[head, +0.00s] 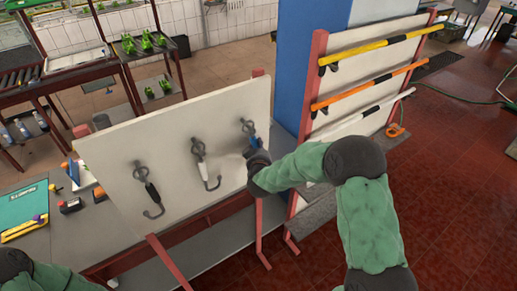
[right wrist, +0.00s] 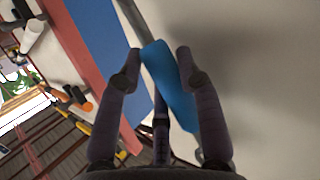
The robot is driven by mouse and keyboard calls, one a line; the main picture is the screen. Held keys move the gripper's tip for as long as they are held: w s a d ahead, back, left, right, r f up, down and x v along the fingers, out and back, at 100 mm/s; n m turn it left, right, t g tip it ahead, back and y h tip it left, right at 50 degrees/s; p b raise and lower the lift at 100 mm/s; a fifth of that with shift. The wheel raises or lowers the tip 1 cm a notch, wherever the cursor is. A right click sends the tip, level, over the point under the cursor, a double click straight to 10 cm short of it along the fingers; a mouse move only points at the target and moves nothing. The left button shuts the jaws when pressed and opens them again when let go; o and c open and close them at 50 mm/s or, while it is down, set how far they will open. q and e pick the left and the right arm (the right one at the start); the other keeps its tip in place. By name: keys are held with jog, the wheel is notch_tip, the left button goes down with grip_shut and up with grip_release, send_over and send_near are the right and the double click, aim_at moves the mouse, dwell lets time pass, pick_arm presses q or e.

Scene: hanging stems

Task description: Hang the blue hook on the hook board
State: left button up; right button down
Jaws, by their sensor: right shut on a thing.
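The hook board (head: 180,115) is a pale upright panel on red posts, with dark rings in a slanting row. A black-handled hook (head: 152,192) hangs at its left and a white-handled hook (head: 203,168) in the middle. The blue hook (head: 254,142) is at the right, just below the right ring (head: 247,126); I cannot tell whether it is on that ring. My right gripper (head: 256,156) is close to the board. In the right wrist view its fingers (right wrist: 159,62) are shut on the blue handle (right wrist: 168,85). The hook's lower end is hidden. My left gripper is out of view.
A blue pillar (head: 300,60) and a rack with yellow, orange and white bars (head: 365,78) stand right of the board. The red tiled floor (head: 455,160) at the right is mostly clear.

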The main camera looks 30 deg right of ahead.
jog(key=shift+w+d+f+b, duration=0.1)
jog(key=shift+d+f+b, duration=0.2)
jog(key=shift+b, duration=0.1)
dwell(0.4)
dwell(0.4)
jog(key=c, duration=0.7)
grip_release()
jog(key=shift+c, duration=0.2)
jog(key=shift+a, duration=0.1)
jog(key=v, duration=1.2)
jog(key=s+a+f+g+y+b, duration=0.1)
jog(key=a+f+g+y+b, duration=0.15)
jog(key=f, duration=0.65)
jog(key=s+a+f+n+g+y+b, duration=0.1)
jog(key=s+a+f+y+b, duration=0.2)
jog(key=f, duration=0.7)
jog(key=a+f+g+y+b, duration=0.1)
jog(key=a+f+b, duration=0.3)
jog(key=f, duration=0.5)
jog(key=s+a+f+g+y+b, duration=0.2)
jog(key=s+a+f+g+b, duration=0.1)
jog(key=s+f, duration=0.6)
jog(key=s+a+f+g+y+b, duration=0.2)
jog(key=s+a+f+g, duration=0.3)
jog(key=f, duration=0.8)
jog(key=s+a+b, duration=0.1)
jog(key=s+a, duration=0.2)
jog(key=s, duration=0.1)
jog(key=shift+s+f+m, duration=0.25)
jog(key=shift+f+m, duration=0.15)
